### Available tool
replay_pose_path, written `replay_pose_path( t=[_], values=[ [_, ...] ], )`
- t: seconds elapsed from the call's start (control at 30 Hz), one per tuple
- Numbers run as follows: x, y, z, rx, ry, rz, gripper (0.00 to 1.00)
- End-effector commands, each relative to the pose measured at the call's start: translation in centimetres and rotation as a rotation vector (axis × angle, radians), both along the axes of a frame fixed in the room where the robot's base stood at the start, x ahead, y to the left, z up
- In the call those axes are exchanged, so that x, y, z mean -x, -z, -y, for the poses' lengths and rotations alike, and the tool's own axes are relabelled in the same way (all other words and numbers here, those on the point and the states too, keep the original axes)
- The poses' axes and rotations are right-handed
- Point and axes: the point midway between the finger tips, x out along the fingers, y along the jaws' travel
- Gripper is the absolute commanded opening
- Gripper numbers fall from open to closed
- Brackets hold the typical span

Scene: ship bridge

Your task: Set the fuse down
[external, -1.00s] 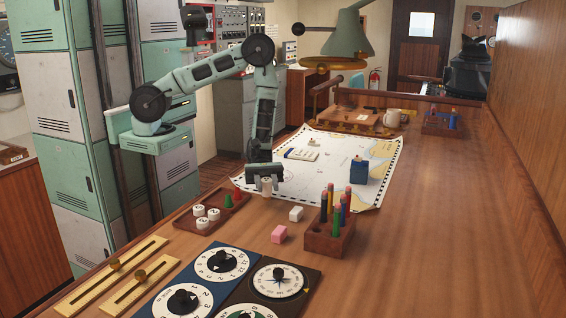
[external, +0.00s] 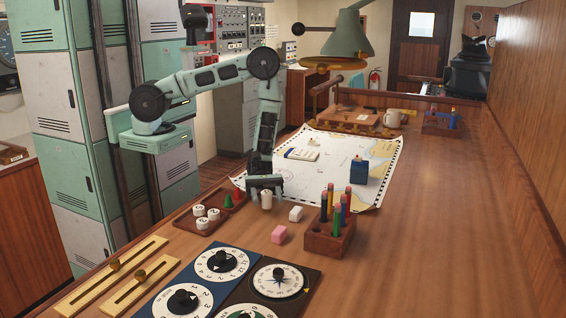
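A small cream cylinder, which I take to be the fuse (external: 266,200), is upright directly beneath my gripper (external: 266,188). My gripper points down and appears shut on the fuse's upper part. The fingertips are small and partly hidden. The fuse is low, just right of the wooden tray (external: 203,226) and near the lower left edge of the chart (external: 310,178). I cannot tell whether its bottom touches the desk.
The tray holds several white round pieces (external: 207,214) and red and green cones (external: 228,201). A white block (external: 296,214), a pink block (external: 280,234) and a wooden pen holder (external: 330,238) stand to the right. Dial panels (external: 250,285) lie in front. The right desk is clear.

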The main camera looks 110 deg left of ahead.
Motion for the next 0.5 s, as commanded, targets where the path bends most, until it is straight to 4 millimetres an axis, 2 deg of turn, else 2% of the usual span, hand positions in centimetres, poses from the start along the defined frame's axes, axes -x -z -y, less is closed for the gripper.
replay_pose_path(
  t=[0.17, 0.37, 0.5],
  values=[
    [0.0, -0.4, -0.1, -0.001, 0.000, 0.001, 0.51],
    [1.7, 0.0, -2.8, -0.001, -0.005, 0.000, 0.51],
    [3.5, 0.1, -5.4, -0.003, -0.005, 0.001, 0.51]
  ],
)
